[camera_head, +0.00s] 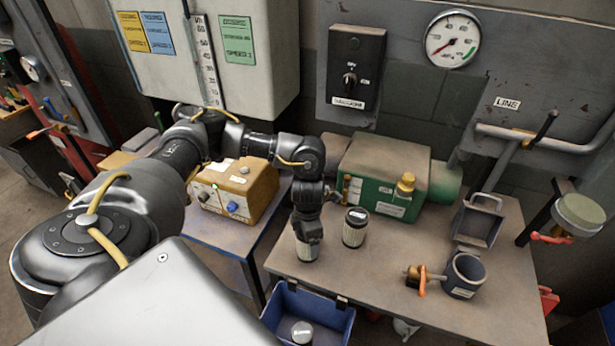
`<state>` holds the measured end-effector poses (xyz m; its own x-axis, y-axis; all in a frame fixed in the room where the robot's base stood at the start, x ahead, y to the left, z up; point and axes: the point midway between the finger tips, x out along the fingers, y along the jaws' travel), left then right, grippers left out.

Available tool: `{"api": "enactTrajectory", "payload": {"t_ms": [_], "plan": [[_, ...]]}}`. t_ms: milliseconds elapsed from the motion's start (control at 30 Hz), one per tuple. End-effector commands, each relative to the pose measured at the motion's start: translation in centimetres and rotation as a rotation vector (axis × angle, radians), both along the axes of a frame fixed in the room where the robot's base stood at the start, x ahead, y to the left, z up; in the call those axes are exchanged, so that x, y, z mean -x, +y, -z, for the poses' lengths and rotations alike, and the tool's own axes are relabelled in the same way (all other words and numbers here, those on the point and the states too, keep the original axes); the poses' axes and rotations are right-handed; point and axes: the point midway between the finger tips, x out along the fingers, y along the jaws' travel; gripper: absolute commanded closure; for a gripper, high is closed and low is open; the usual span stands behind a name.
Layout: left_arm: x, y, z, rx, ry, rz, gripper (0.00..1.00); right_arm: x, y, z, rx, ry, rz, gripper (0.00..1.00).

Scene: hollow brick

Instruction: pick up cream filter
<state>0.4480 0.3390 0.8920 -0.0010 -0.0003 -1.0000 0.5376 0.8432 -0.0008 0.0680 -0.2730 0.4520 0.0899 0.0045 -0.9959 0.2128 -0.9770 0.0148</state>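A small cylindrical filter with pleated cream sides (307,254) stands near the left edge of the workbench. My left gripper (308,238) reaches down over it from above and hides its top. The fingers are at the filter's upper part, but I cannot tell whether they are closed on it. My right gripper is not in view.
The workbench (370,285) is clear in front. A blue bin (338,320) with a round-topped canister (302,332) hangs below the front edge.

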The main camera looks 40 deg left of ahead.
Motion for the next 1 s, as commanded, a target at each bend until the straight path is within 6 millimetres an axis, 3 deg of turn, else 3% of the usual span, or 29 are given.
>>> {"api": "enactTrajectory", "payload": {"t_ms": [300,700,1000], "plan": [[0.03,0.02,0.64,0.0,0.0,0.0,0.15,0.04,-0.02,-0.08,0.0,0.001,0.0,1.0],[0.01,0.02,0.6,0.0,0.0,0.0,0.67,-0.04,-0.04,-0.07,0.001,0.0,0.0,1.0],[-0.04,0.0,0.35,0.001,-0.002,0.0,0.68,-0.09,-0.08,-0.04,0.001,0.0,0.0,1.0]]}}
